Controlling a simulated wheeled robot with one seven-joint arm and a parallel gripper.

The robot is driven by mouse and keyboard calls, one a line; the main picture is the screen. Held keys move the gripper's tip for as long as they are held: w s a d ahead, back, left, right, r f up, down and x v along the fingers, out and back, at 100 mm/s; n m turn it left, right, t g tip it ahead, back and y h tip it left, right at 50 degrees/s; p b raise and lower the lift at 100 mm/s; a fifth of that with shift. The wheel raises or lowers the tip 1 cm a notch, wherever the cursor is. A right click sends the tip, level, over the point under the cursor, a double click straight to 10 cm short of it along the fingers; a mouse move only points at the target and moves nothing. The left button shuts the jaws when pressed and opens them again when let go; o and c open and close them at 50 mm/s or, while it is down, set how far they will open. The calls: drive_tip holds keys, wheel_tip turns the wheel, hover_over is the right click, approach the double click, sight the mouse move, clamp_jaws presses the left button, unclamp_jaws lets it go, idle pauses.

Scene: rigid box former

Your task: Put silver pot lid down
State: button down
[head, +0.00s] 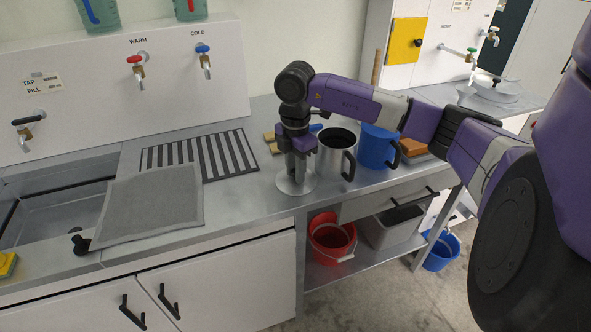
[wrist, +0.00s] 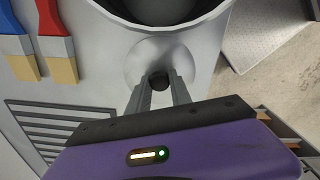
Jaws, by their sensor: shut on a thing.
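The silver pot lid (head: 296,187) is a round, shiny disc at the counter's front part, left of the silver pot. It also shows in the wrist view (wrist: 146,62), with its black knob (wrist: 158,82) between my fingertips. My gripper (head: 296,172) points down and is shut on the knob. The lid looks level and low over the counter; I cannot tell if it touches. The silver pot (head: 335,160) stands upright and uncovered, with a dark inside and a black handle.
A blue pot (head: 375,148) stands right of the silver pot. Brushes with red (wrist: 55,45) and blue (wrist: 14,45) handles lie behind. A striped mat (head: 222,153), a grey mat (head: 150,205) and a sink are left. The counter's front edge is close to the lid.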

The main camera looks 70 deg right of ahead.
drive_tip(key=shift+f, duration=0.15)
drive_tip(key=c, duration=1.2)
unclamp_jaws()
drive_tip(key=shift+o, duration=0.2)
drive_tip(key=shift+r, duration=0.2)
wheel_tip(320, 180, up, 12)
drive_tip(key=shift+b, duration=0.35)
